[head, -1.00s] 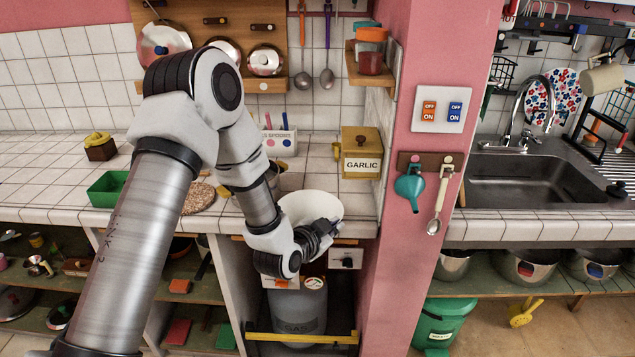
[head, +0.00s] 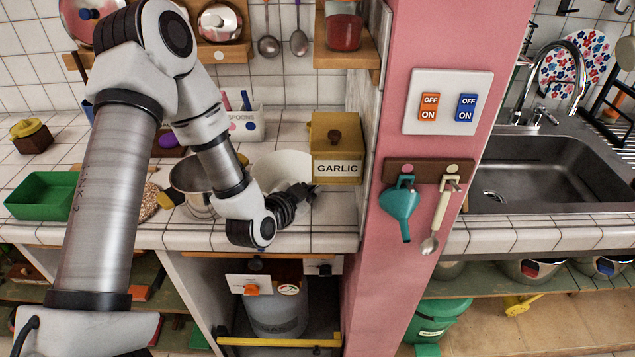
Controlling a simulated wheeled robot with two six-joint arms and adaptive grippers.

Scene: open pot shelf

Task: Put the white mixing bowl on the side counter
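The white mixing bowl (head: 278,168) is at the right end of the tiled counter (head: 90,231), left of the yellow garlic box. My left gripper (head: 303,192) is at the bowl's near right rim and looks shut on it. The dark fingers and wrist hide the front of the bowl, and I cannot tell whether its base touches the tiles. My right gripper is not in view.
The garlic box (head: 336,160) stands close to the bowl's right. A metal pot (head: 190,176) is close on its left, partly behind my arm. A green tray (head: 42,195) is farther left. A pink pillar (head: 425,150) separates the sink (head: 545,175).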

